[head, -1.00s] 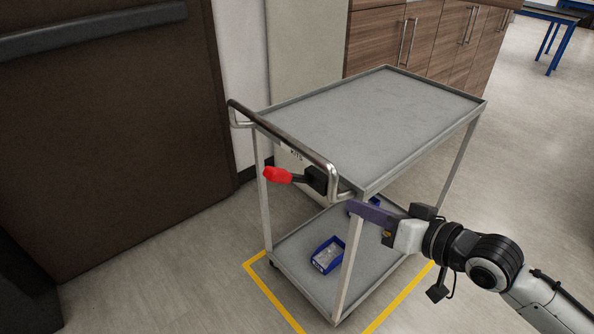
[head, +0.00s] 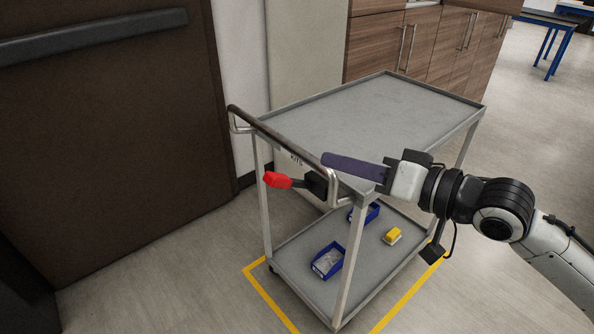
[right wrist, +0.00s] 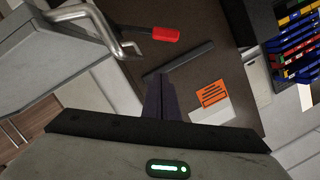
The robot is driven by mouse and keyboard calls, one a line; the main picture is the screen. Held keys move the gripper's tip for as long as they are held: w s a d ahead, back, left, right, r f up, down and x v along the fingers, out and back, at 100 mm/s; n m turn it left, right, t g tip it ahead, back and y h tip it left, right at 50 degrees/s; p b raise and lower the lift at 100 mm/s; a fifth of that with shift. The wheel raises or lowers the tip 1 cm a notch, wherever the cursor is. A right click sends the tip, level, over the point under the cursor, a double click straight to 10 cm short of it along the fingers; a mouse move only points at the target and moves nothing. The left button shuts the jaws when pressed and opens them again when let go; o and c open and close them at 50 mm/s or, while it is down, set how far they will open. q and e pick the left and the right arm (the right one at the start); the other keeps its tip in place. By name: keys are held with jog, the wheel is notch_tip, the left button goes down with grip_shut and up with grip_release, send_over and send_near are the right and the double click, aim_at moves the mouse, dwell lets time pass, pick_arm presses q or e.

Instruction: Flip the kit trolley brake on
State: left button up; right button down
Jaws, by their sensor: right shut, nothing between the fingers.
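The grey two-shelf kit trolley (head: 365,115) stands in the middle of the head view, its push handle (head: 285,145) at the left end. The brake lever has a red grip (head: 277,180) on a dark arm, joined to a black block below the handle at the near corner. The red grip also shows in the right wrist view (right wrist: 165,34), up and slightly right of the fingers. My right gripper (head: 325,165) is shut and empty, at the near corner by the handle's end, apart from the red grip. It also shows in the right wrist view (right wrist: 160,80). My left gripper is not in view.
Two blue bins (head: 328,261) and a yellow item (head: 393,235) are on the lower shelf. Yellow tape (head: 405,296) marks the floor around the trolley. A dark brown door (head: 110,130) is at left, wooden cabinets (head: 435,45) behind. Floor left of the trolley is clear.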

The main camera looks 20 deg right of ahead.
send_over(292, 182)
jog(key=d, duration=0.3)
jog(key=f, duration=0.1)
pick_arm(q)
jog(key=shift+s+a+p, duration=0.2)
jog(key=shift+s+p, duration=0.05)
jog(key=shift+p, duration=0.05)
pick_arm(e)
jog(key=a+f, duration=0.1)
jog(key=s+f, duration=0.1)
jog(key=a+f, duration=0.1)
jog(key=shift+s+a+f, duration=0.2)
jog(key=shift+a+f, duration=0.1)
jog(key=shift+f, duration=0.1)
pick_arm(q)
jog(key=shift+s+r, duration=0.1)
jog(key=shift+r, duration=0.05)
pick_arm(e)
jog(key=shift+w+a, duration=0.1)
